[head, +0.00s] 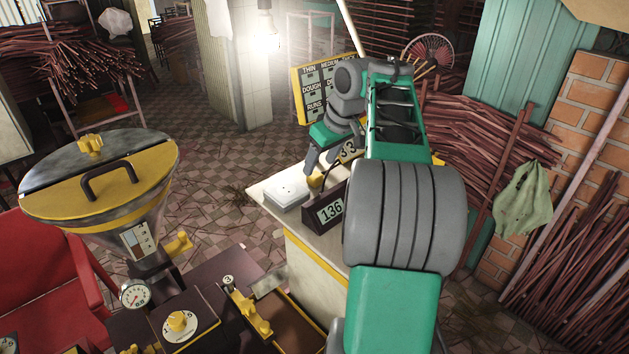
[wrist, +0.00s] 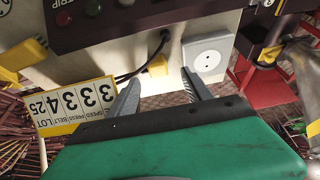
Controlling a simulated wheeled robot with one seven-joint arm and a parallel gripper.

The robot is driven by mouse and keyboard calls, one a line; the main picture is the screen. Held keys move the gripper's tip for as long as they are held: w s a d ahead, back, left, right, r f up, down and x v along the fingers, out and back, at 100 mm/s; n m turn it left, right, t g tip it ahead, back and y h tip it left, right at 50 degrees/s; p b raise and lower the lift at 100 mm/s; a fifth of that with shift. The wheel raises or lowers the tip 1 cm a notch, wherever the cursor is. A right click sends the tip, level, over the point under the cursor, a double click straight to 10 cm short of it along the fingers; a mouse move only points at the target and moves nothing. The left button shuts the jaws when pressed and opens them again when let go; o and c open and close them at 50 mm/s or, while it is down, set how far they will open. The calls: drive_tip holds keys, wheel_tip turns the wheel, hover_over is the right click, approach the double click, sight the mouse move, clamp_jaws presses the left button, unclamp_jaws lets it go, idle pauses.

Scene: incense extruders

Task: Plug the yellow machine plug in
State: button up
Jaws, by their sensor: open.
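The yellow plug (wrist: 157,66) shows in the wrist view just beyond my fingertips and between them in the picture. A black cord runs from beside it up to a round hole in the pale panel. In the head view the plug (head: 313,181) is small and partly hidden by my fingers. The white socket (wrist: 207,59) has two round holes and lies just right of the plug in the wrist view. In the head view it is a white block (head: 287,193) on the cream counter. My gripper (wrist: 159,77) is open, with nothing clearly held; it also shows in the head view (head: 318,166).
A dark box with a 136 display (head: 330,211) stands on the counter (head: 308,233), close to my gripper. A yellow number card (wrist: 75,105) is left of my fingers. The yellow-lidded hopper machine (head: 100,185) and a red chair (head: 45,265) stand at the left.

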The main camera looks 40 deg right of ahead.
sight(314, 173)
drive_tip(key=shift+w+x, duration=0.15)
drive_tip(key=shift+x, duration=1.15)
drive_tip(key=shift+w+x, duration=0.15)
drive_tip(key=shift+x, duration=1.1)
drive_tip(key=shift+d+r, duration=0.1)
drive_tip(key=shift+d, duration=0.05)
drive_tip(key=shift+c, duration=0.2)
clamp_jaws()
